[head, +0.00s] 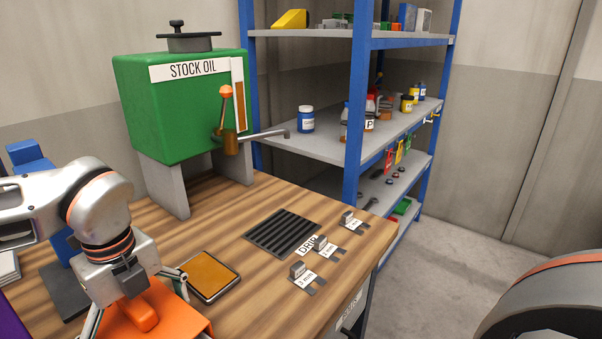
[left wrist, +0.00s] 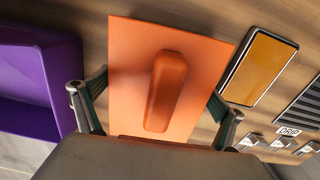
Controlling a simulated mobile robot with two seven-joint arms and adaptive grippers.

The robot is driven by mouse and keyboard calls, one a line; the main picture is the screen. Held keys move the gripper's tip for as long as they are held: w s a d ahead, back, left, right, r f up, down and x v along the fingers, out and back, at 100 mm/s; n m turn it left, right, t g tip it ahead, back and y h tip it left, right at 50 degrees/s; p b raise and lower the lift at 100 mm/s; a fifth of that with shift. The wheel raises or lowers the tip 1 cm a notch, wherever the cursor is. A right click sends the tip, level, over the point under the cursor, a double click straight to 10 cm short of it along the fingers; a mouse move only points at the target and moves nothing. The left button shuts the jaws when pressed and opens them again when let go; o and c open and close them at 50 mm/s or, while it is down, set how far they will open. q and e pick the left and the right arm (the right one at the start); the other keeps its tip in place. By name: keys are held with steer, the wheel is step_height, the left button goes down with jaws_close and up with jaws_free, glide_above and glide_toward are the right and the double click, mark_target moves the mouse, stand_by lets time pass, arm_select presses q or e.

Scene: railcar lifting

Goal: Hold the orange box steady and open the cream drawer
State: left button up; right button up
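The orange box (head: 178,318) stands at the table's near left, with a raised orange handle (head: 142,314) on top. It also shows in the left wrist view (left wrist: 205,62). My left gripper (head: 136,299) is over the box, its fingers spread wide apart. In the left wrist view, one finger of my left gripper (left wrist: 158,90) is near each side edge of the box, with the handle between them. I cannot tell whether either finger touches the box. No cream drawer shows in either view. My right gripper is not in view.
A brown-topped pad (head: 208,273) lies just right of the box. A purple bin (left wrist: 40,80) is left of it. A green STOCK OIL tank (head: 180,105) stands behind. A drip grate (head: 283,233) and small labelled pieces lie to the right. A blue shelf rack (head: 357,110) stands beyond the table (head: 250,305).

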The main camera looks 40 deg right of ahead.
arm_select(q)
step_height(320, 180, up, 12)
stand_by(0.7)
